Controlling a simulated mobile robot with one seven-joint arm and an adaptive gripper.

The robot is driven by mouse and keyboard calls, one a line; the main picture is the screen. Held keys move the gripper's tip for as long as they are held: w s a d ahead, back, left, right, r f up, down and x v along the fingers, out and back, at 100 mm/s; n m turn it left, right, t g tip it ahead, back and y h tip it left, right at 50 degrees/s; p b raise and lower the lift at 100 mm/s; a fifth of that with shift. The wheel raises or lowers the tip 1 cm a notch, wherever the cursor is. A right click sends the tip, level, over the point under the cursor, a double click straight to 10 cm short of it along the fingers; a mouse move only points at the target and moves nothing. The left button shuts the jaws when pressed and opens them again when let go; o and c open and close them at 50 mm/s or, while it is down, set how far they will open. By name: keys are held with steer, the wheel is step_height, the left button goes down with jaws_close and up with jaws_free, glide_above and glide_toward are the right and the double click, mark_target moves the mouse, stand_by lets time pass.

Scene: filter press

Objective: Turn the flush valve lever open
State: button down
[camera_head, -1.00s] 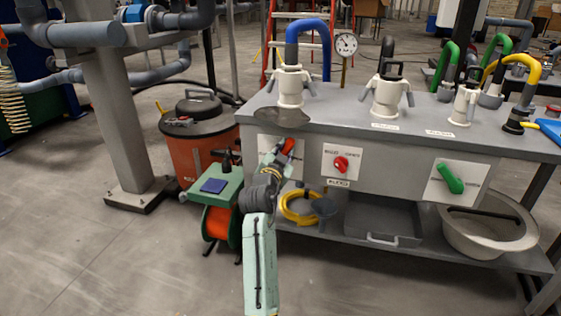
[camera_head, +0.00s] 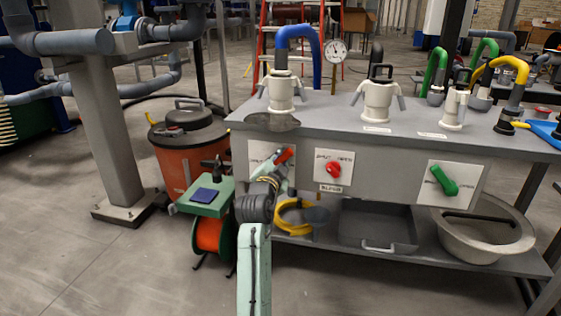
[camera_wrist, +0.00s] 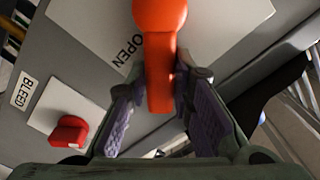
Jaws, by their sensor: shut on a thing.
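An orange-red lever (camera_head: 286,155) sits on a white plate (camera_head: 257,153) at the left of the grey bench's front. My gripper (camera_head: 276,167) is at this lever, reaching up from below. In the wrist view the lever (camera_wrist: 160,75) hangs down between the two fingers, and my gripper (camera_wrist: 160,100) is shut on it. The word OPEN shows on the plate (camera_wrist: 95,30), to the lever's left in that view. My gripper and arm hide part of the plate in the head view. No FLUSH label is readable.
A red knob (camera_head: 333,170) above a BLEED label and a green lever (camera_head: 444,182) are to the right on the bench front (camera_head: 390,178). A yellow hose coil (camera_head: 291,217) lies on the lower shelf.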

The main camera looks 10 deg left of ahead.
mark_target(281, 128)
steer(key=shift+f, duration=0.1)
steer(key=c, duration=1.4)
jaws_free()
step_height(281, 128, up, 10)
steer(key=shift+r, duration=0.1)
steer(key=shift+c, duration=0.4)
